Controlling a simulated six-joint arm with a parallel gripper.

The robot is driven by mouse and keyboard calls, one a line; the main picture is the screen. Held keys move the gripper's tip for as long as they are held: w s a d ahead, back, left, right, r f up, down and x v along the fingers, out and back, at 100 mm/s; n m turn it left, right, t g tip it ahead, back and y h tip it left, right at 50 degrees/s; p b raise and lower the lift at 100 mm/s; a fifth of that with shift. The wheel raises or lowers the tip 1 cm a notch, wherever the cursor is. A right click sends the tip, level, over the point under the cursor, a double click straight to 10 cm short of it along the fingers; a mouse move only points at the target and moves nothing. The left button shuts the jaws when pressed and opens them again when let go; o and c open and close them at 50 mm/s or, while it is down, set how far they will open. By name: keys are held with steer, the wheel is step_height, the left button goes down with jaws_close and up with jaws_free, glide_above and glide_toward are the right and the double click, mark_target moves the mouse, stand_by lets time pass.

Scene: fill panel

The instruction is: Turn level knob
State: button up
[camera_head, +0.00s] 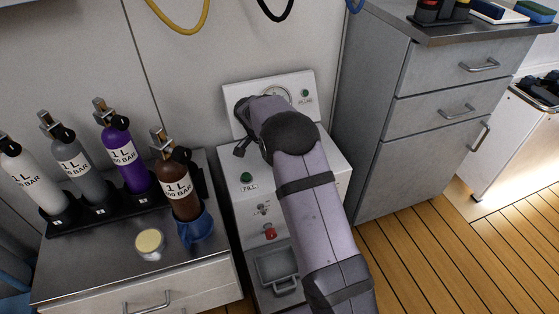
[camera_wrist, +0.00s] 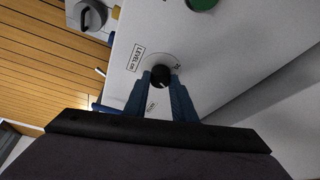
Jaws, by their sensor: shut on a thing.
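The level knob (camera_wrist: 160,76) is a small black round knob on a pale dial plate, with a "LEVEL" label beside it, in the wrist view. My gripper (camera_wrist: 160,82) has its two blue fingers on either side of the knob, shut on it. In the head view my arm reaches over the grey fill panel (camera_head: 244,200), and my gripper (camera_head: 241,149) is at its upper left; the knob is hidden there.
The panel has a green button (camera_head: 246,177), a red knob (camera_head: 270,233) and a gauge (camera_head: 281,95). Several gas bottles stand at left, the brown one (camera_head: 176,185) in a blue holder. A round tin (camera_head: 149,243) sits nearby. A grey drawer cabinet (camera_head: 440,110) stands at right.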

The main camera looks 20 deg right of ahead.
steer(key=shift+m+g+p, duration=0.7)
steer(key=shift+m, duration=1)
steer(key=shift+w, duration=0.1)
steer(key=o, duration=1.1)
steer(key=shift+c, duration=0.2)
steer(key=shift+a, duration=0.1)
steer(key=p+v, duration=0.2)
steer(key=v, duration=0.5)
steer(key=shift+r, duration=0.1)
